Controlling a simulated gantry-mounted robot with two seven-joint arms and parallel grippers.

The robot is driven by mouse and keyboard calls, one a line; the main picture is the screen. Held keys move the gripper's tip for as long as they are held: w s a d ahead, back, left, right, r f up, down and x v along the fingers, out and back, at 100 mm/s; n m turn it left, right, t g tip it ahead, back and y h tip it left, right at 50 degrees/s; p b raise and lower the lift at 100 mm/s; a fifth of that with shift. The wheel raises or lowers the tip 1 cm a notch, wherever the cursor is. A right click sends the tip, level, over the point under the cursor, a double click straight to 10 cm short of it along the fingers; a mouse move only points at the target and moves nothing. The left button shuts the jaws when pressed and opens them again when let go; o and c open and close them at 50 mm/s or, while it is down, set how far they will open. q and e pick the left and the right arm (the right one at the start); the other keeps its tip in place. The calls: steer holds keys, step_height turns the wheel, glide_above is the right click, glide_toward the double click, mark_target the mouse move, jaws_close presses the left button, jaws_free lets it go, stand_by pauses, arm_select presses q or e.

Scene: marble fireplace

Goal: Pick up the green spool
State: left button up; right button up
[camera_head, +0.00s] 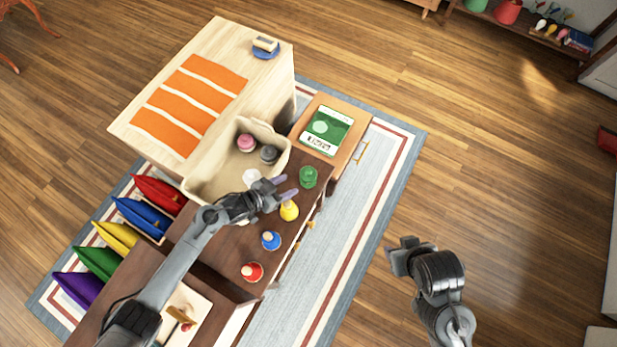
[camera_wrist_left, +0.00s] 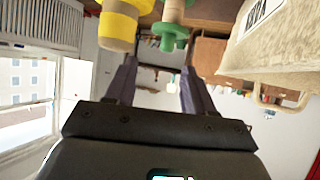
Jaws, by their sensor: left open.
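The green spool (camera_head: 308,177) stands on the dark brown cabinet top (camera_head: 310,195), near its back right end. My left gripper (camera_head: 288,187) is open and empty, just left of the green spool, with its fingers pointing towards it. In the left wrist view the green spool (camera_wrist_left: 170,38) shows at the top, beyond the open fingers (camera_wrist_left: 157,72) and apart from them. The yellow spool (camera_head: 289,211) stands just in front of the left fingers and shows beside the green one in the wrist view (camera_wrist_left: 118,30). My right gripper (camera_head: 398,256) hangs over the floor, far from the spools; its jaws are unclear.
A blue spool (camera_head: 270,240) and a red spool (camera_head: 252,272) stand further along the cabinet. A beige basket (camera_head: 207,181) with pink, dark and white spools is left of my left gripper. A green-and-white box (camera_head: 326,130) lies behind the green spool.

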mark_target(307, 172)
arm_select(q)
steer(key=w+d+b, duration=0.1)
steer(key=w+d+f+b, duration=0.1)
steer(key=b, duration=0.1)
steer(key=w+f+b, duration=0.1)
steer(key=w+b, duration=0.1)
steer(key=shift+w+d+f, duration=0.1)
steer(key=shift+d+f, duration=0.05)
steer(key=shift+d, duration=0.25)
steer(key=shift+w+d+f+b, duration=0.15)
steer(key=shift+w+d+b, duration=0.25)
steer(key=shift+d+b, duration=0.1)
steer(key=b+x, duration=0.4)
steer(key=shift+s+d+f+b, duration=0.1)
steer(key=shift+b, duration=0.2)
steer(key=shift+w+d+b, duration=0.3)
steer(key=shift+d+b, duration=0.05)
jaws_close()
